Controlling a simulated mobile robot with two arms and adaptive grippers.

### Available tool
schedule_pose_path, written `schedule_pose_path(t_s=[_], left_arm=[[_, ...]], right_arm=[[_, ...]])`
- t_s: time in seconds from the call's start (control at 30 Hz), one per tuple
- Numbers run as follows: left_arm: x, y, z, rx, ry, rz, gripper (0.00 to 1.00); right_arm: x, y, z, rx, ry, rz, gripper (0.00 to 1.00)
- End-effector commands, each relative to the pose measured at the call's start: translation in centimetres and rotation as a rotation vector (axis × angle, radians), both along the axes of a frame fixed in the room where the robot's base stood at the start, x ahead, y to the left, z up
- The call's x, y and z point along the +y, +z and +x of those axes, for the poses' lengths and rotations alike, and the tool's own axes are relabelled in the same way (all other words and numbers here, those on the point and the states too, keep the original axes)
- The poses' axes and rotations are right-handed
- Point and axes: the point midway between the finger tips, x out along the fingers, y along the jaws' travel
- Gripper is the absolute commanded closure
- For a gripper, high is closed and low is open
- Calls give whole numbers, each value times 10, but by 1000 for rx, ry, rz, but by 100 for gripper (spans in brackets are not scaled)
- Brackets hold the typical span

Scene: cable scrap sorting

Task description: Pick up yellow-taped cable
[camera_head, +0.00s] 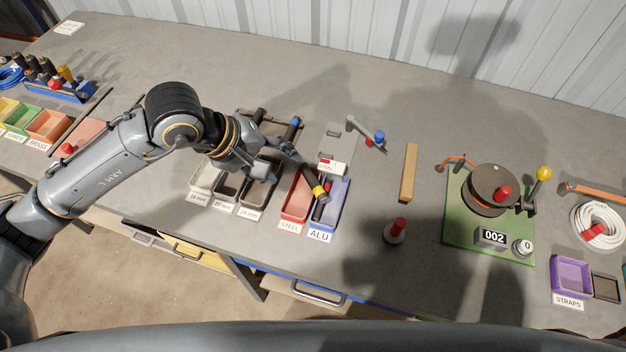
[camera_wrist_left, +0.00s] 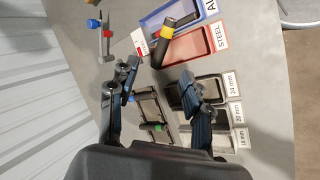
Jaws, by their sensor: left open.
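The yellow-taped cable (camera_head: 319,190) is a short dark piece with a yellow band. It lies tilted over the red STEEL tray (camera_head: 287,211) and blue ALU tray (camera_head: 339,200); its exact contact with them is unclear. The left wrist view also shows the yellow tape (camera_wrist_left: 166,34), beyond my fingertips. My left gripper (camera_head: 277,160) is open, with nothing visible between its fingers, left of the cable and above the tray area. Its two separated fingers show in the left wrist view (camera_wrist_left: 160,85). My right gripper is not in view.
Grey size-labelled trays (camera_head: 222,190) sit under my left arm. A rack (camera_head: 270,124) with dark cables stands behind them. The bench between post and trays is clear.

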Motion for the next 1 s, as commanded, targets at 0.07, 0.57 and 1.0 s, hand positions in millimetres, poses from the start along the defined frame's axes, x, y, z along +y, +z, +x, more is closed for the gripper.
schedule_pose_path(t_s=[0.07, 0.57, 1.0], left_arm=[[0, -8, 4, -3, -1, 22, 51], [-36, -71, 22, -4, -2, 18, 51], [-54, -114, 37, -2, 0, 17, 51]], right_arm=[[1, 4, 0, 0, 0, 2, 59], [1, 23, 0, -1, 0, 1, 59], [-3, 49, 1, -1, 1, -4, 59]])
